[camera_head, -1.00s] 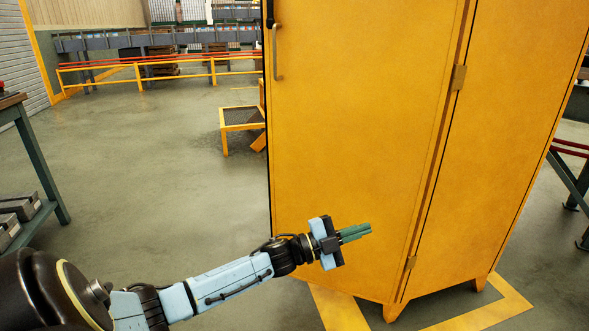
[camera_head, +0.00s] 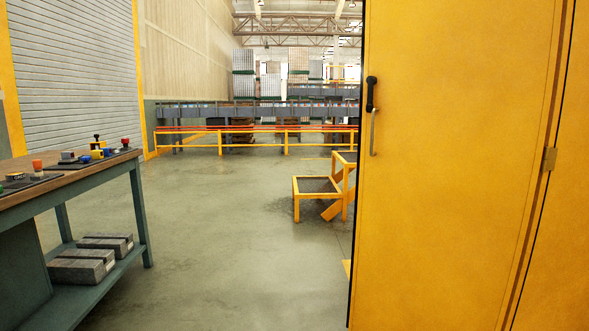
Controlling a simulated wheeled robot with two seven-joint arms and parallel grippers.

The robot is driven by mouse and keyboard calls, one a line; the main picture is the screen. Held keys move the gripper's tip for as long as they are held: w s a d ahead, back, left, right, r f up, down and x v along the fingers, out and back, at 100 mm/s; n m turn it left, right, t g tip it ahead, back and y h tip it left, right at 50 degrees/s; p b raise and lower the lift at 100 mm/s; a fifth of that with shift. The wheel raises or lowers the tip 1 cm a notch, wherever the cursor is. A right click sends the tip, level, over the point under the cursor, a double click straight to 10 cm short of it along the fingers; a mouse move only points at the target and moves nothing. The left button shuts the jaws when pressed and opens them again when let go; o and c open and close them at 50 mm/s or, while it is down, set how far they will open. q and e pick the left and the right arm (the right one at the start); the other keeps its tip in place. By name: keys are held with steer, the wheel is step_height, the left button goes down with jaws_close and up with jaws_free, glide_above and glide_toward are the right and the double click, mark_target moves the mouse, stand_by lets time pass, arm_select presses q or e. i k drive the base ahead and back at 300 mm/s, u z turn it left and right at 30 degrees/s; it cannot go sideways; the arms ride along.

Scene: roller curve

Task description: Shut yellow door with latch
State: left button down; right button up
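The yellow door (camera_head: 450,180) is a tall flat panel filling much of the right side of the head view. Its left edge is dark and upright, and a hinge (camera_head: 549,159) shows on its right side. A black latch lever (camera_head: 371,94) sits near the left edge, with a thin metal handle (camera_head: 373,132) just below it. Neither of my grippers is in view.
A workbench (camera_head: 75,178) with small coloured parts stands at the left, with grey blocks (camera_head: 82,267) on its lower shelf. Yellow-framed steps (camera_head: 318,187) stand left of the door. A yellow rail (camera_head: 250,131) runs behind. The middle floor is clear.

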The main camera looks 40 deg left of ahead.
mark_target(450, 145)
steer(key=u, duration=1.05)
steer(key=i, duration=1)
steer(key=z, duration=1.1)
steer(key=i, duration=0.35)
steer(key=z, duration=0.3)
